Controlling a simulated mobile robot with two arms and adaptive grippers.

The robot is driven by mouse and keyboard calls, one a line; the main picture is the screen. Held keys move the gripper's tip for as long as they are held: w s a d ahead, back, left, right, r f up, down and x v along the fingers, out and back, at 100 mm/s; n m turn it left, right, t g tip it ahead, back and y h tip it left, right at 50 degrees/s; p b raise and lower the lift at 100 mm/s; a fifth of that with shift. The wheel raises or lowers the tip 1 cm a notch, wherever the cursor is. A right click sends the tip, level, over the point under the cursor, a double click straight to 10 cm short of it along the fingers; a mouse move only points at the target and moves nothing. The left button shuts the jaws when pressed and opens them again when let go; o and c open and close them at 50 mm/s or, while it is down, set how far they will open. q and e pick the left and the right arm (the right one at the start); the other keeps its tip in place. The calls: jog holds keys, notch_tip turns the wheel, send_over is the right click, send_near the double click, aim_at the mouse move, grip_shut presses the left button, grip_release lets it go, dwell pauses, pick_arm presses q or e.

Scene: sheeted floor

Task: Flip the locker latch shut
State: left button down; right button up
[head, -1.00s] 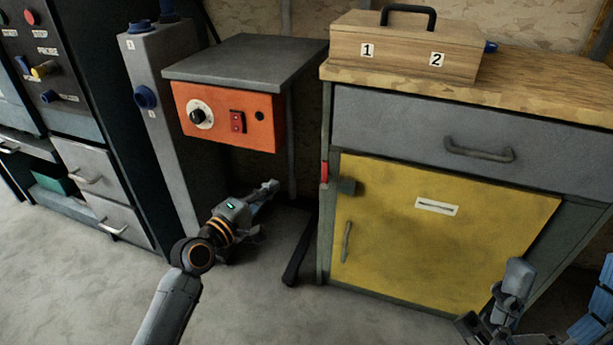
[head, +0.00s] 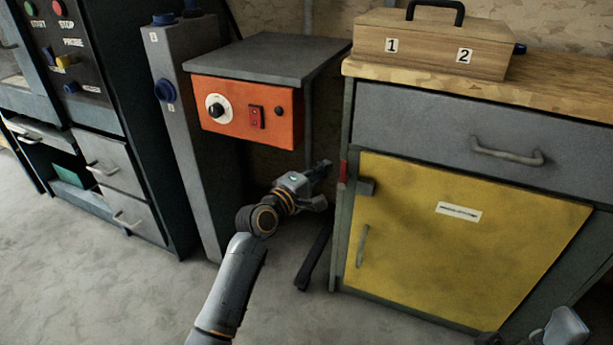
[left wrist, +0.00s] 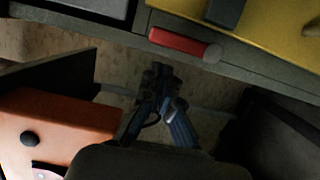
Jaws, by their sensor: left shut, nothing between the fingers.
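The locker's yellow door (head: 460,235) is closed against its frame in the head view. The red latch (head: 343,172) lies upright along the left frame post, beside the dark grey catch block (head: 367,187) on the door and not across it. The red latch (left wrist: 180,42) and catch block (left wrist: 225,12) also show in the left wrist view. My left gripper (head: 325,167) is shut and empty, just left of the latch and apart from it. Its fingertips (left wrist: 158,74) point toward the locker frame. My right arm shows only partly at the bottom right; its fingers are unclear.
An orange control box (head: 245,110) under a grey top stands left of the locker, close above my left gripper. A grey post (head: 190,150) is further left. A wooden toolbox (head: 430,45) sits on the wooden worktop. Open floor lies in front.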

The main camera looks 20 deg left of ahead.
pick_arm(q)
jog(key=shift+d, duration=0.75)
jog(key=shift+r, duration=0.1)
jog(key=shift+d+m+p, duration=0.1)
jog(key=shift+m+p, duration=0.2)
jog(key=shift+p, duration=0.15)
